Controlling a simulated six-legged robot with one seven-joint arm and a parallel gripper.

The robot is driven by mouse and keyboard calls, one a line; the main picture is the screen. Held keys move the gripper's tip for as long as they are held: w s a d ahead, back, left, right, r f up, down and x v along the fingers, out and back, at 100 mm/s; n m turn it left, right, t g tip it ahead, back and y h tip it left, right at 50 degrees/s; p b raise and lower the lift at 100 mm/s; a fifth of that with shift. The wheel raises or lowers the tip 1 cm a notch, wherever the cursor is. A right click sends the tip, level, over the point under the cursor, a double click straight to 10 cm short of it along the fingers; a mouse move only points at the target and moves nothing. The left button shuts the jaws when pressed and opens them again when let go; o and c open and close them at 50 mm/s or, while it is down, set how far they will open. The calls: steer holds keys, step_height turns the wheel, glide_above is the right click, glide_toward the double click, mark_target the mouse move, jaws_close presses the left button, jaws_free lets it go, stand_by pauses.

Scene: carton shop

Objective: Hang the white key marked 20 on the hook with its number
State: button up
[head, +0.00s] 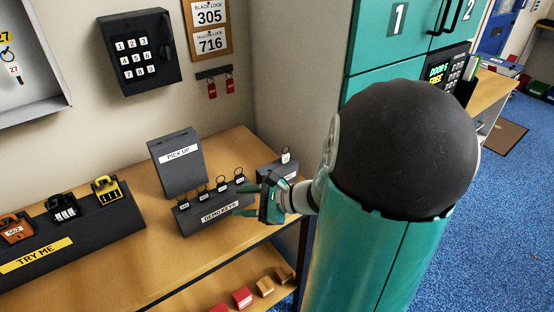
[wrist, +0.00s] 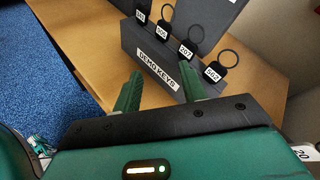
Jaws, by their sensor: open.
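A white key tag (head: 286,156) with a dark ring stands on a small dark block (head: 272,172) at the right end of the wooden bench; its number is too small to read in the head view. A white tag marked 20 (wrist: 304,153) shows at the right edge of the wrist view, partly cut off. My gripper (head: 243,200) is open and empty, left of that block, with its fingers toward the demo keys stand; they also show in the wrist view (wrist: 160,82). A key cabinet (head: 40,95) is cut off at upper left; a hook numbered 20 is not visible.
The demo keys stand (head: 216,212) holds several ringed black keys close before my fingers. Behind it is a pick up sign (head: 178,160). A try me stand (head: 70,240) with padlocks is at left. Teal lockers (head: 380,65) stand at right.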

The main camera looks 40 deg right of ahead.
mark_target(286, 154)
steer(key=d+m+t+h, duration=0.1)
steer(key=d+m, duration=0.1)
steer(key=d, duration=0.1)
steer(key=d+m+t+h, duration=0.1)
steer(key=d+m, duration=0.1)
steer(key=d, duration=0.1)
steer(key=s+d+m+t+h, duration=0.1)
steer(key=d+m+t, duration=0.1)
steer(key=d, duration=0.1)
steer(key=shift+d+f+h, duration=0.15)
steer(key=shift+f+h, duration=0.15)
steer(key=s+d+m+h, duration=0.1)
steer(key=d+m+h, duration=0.1)
steer(key=d, duration=0.1)
steer(key=s+d+m+t+h, duration=0.1)
steer(key=d+m+h, duration=0.1)
steer(key=d, duration=0.1)
steer(key=s+d+m+t+h, duration=0.1)
steer(key=d+m, duration=0.2)
steer(key=shift+s+d+f+h, duration=0.2)
steer(key=shift+s+f+h, duration=0.1)
steer(key=shift+s+h, duration=0.1)
steer(key=shift+w+d, duration=0.2)
steer(key=shift+w, duration=1.5)
steer(key=shift+w+d, duration=0.2)
steer(key=shift+w, duration=1.45)
steer(key=shift+w+d, duration=0.2)
steer(key=shift+w, duration=1.5)
steer(key=c, duration=0.7)
steer(key=shift+o, duration=0.2)
